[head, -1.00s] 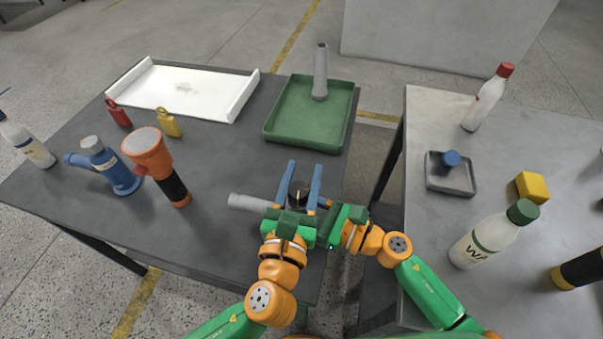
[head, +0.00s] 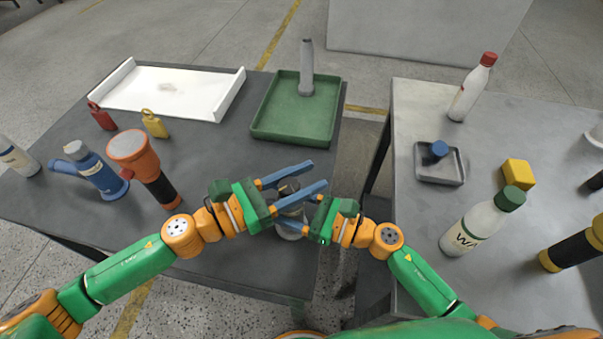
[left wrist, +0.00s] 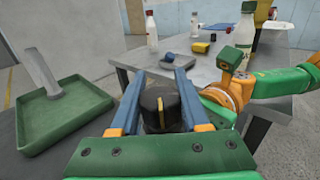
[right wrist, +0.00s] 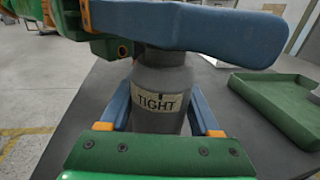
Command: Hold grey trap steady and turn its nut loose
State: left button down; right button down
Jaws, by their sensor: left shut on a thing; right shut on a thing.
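The grey trap (right wrist: 160,118) stands upright at the near edge of the left table, with a label reading "TIGHT" on its body. My right gripper (right wrist: 158,92) is shut on the trap's body. Its dark nut (left wrist: 162,108) is on top and carries a yellow mark. My left gripper (head: 315,178) is shut on the nut, its blue fingers on either side and pointing right in the head view. One left finger crosses above the trap in the right wrist view. In the head view, the grippers hide much of the trap.
A green tray (head: 265,128) holding a grey cylinder (head: 306,70) lies behind the grippers. A white tray (head: 120,88), an orange-topped flashlight (head: 135,147) and a blue pump-like object (head: 100,175) are further left. A gap separates the right table (head: 420,215), bearing bottles and a small tray.

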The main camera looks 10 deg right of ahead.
pick_arm(q)
jog(key=shift+s+d+m+g+h, duration=0.1)
jog(key=shift+s+m+g+h, duration=0.15)
jog(key=shift+m+g, duration=1)
jog(key=shift+s+m+g+h, duration=0.25)
jog(key=shift+m+g, duration=0.5)
jog(key=shift+g, duration=0.95)
jog(key=shift+s+d+m+g+h, duration=0.1)
jog(key=shift+s+m+g+h, duration=0.15)
jog(key=shift+m+g, duration=1)
pick_arm(e)
jog(key=shift+s, duration=0.1)
pick_arm(q)
jog(key=shift+s+g, duration=0.1)
jog(key=shift+g, duration=0.5)
jog(key=shift+c, duration=1.9)
grip_release()
jog(key=shift+a, duration=0.1)
jog(key=a, duration=0.5)
jog(key=w+a, duration=0.1)
jog(key=a, duration=0.1)
jog(key=shift+a, duration=0.25)
